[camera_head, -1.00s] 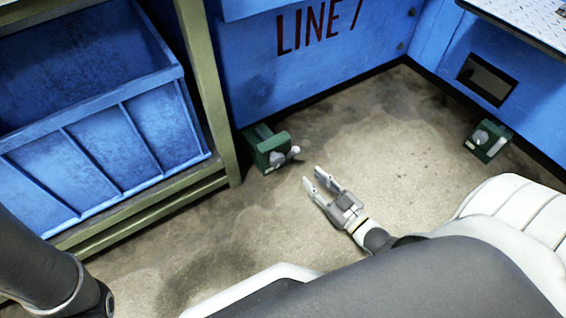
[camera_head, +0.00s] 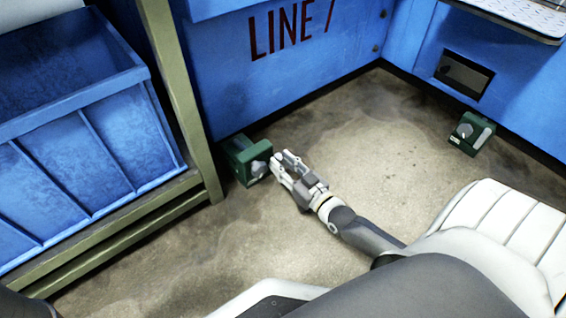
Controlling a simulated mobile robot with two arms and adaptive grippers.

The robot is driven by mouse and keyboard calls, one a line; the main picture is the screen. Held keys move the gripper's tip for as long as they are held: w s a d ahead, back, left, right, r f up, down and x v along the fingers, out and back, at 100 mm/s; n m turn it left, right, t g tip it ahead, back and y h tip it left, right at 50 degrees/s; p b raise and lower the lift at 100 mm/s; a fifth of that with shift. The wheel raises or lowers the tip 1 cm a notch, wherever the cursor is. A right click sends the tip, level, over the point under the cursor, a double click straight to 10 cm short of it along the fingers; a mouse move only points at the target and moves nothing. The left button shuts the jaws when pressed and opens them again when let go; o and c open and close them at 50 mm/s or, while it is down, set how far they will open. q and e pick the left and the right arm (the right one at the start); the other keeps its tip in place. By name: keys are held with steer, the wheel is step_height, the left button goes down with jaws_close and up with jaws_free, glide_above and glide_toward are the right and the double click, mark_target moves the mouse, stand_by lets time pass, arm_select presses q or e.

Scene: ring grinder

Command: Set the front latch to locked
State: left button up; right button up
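A green latch box (camera_head: 239,157) with a silver knob stands on the floor at the foot of the blue LINE panel, beside the olive frame post. A second green latch box (camera_head: 470,132) with a silver lever stands farther right against the blue wall. I cannot tell from labels which is the front latch. My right gripper (camera_head: 279,157) is at the right side of the first box. Its two fingers look apart, with the tips close to the lever end, which they hide. Contact cannot be made out. My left gripper is out of view.
A blue bin (camera_head: 90,150) sits on an olive frame (camera_head: 180,85) at the left. The blue LINE panel (camera_head: 300,75) closes off the back. Concrete floor (camera_head: 370,130) lies clear between the two boxes. A metal-topped ledge (camera_head: 515,15) juts out at the upper right.

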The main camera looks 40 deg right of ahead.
steer(key=shift+w, duration=0.25)
jaws_close()
